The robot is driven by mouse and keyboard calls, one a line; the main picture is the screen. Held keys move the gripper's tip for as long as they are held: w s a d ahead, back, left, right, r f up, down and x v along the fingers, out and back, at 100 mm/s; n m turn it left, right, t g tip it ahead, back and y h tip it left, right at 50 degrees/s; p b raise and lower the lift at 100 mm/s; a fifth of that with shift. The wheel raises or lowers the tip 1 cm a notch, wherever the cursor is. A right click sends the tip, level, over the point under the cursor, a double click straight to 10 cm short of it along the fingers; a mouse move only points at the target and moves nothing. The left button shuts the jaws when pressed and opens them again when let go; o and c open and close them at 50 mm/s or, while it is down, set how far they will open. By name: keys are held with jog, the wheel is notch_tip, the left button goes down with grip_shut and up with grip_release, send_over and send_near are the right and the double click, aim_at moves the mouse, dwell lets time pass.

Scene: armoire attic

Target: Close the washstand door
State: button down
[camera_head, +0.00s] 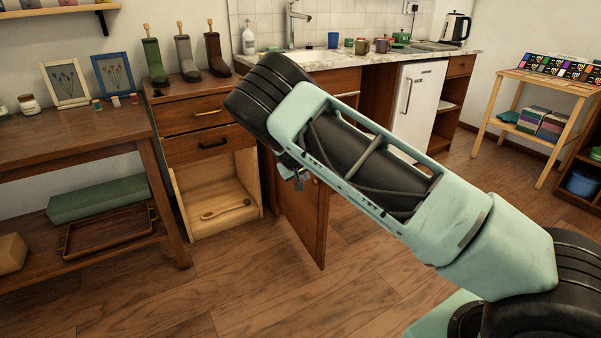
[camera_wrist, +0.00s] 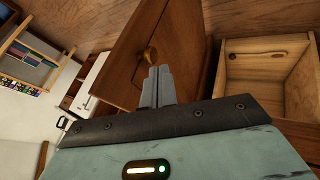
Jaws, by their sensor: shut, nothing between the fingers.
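The washstand door (camera_head: 303,218) is brown wood and stands swung out from the right side of the cabinet's open lower compartment (camera_head: 217,203). In the wrist view the door (camera_wrist: 180,38) shows its outer face with a round brass knob (camera_wrist: 147,56). The pale wood compartment (camera_wrist: 262,66) lies open to the right of the door there. My gripper (camera_wrist: 158,87) is shut and empty, with its fingers over the door's outer face, close to the knob. I cannot tell whether they touch. In the head view my arm hides most of the gripper and the door's upper part.
Boots (camera_head: 184,58) stand on the cabinet above two closed drawers (camera_head: 197,130). A wooden bench (camera_head: 80,138) is at left, and a white fridge (camera_head: 417,100) stands under the counter at right. The floor (camera_head: 250,285) in front of the door is clear.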

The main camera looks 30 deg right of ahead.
jog(key=shift+w+d+f+b, duration=0.1)
jog(key=shift+d+f, duration=0.25)
jog(key=shift+d, duration=0.55)
jog(key=shift+w+d+f+b, duration=0.1)
jog(key=shift+d+f, duration=0.3)
jog(key=shift+d, duration=0.5)
jog(key=shift+w+d+f+b, duration=0.1)
jog(key=shift+d+f, duration=0.25)
jog(key=shift+d, duration=0.55)
